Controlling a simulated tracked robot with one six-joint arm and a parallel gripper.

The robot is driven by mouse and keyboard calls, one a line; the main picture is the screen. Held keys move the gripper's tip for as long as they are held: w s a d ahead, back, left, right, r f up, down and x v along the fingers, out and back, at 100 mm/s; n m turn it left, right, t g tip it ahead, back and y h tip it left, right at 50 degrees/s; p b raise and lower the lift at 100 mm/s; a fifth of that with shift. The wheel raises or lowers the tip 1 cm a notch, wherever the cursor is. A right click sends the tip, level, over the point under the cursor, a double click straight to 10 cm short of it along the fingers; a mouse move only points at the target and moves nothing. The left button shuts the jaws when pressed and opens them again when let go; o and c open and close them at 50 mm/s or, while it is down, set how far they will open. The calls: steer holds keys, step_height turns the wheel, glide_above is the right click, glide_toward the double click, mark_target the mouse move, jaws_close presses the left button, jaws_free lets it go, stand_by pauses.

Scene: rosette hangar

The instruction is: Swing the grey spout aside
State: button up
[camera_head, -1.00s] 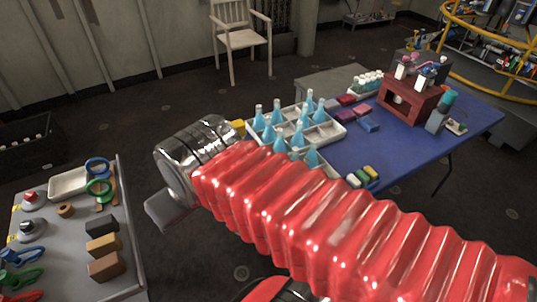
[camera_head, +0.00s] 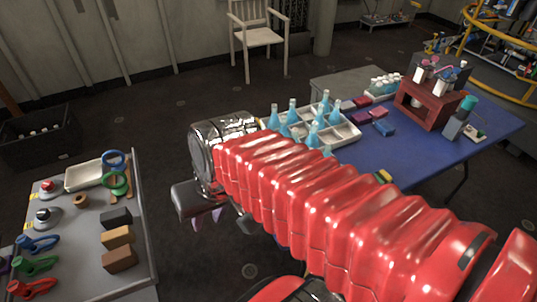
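A red stand (camera_head: 430,104) is on the far right part of the blue table (camera_head: 400,150). Two white upright fittings with small pink and grey-blue parts on top are on it. They are too small for me to tell which part is the grey spout. My gripper (camera_head: 208,219) hangs at the end of my red-sleeved arm, left of the blue table and well apart from the stand. Two purplish fingertips show below its grey body with a gap between them, and nothing shows between them. My arm hides part of the table's near side.
A white divided tray (camera_head: 345,136) with several light-blue bottles is on the table's left end. A grey bench (camera_head: 75,255) with rings, clamps and blocks is at lower left. A white chair (camera_head: 257,38) stands behind on open floor.

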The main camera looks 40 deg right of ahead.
step_height(320, 180, down, 7)
steer(key=w+m+g+y, duration=0.1)
steer(key=m+g+y, duration=0.1)
steer(key=m+y, duration=0.65)
steer(key=w+d+f+m+t+y, duration=0.15)
steer(key=w+d+m+t, duration=0.3)
steer(key=m, duration=0.45)
steer(key=d+f+m+t+h, duration=0.2)
steer(key=d+m+t+h, duration=0.2)
steer(key=d+m, duration=0.2)
steer(key=s+d+f+m+t+h, duration=0.1)
steer(key=d+f+m+t+h, duration=0.2)
steer(key=d+m, duration=0.4)
steer(key=s+d+f+m+t+h, duration=0.1)
steer(key=d+f+m+t+h, duration=0.2)
steer(key=d, duration=1)
steer(key=m+t+h, duration=0.2)
steer(key=m+h, duration=0.1)
steer(key=m, duration=0.1)
steer(key=shift+f, duration=0.15)
steer(key=shift+w, duration=0.2)
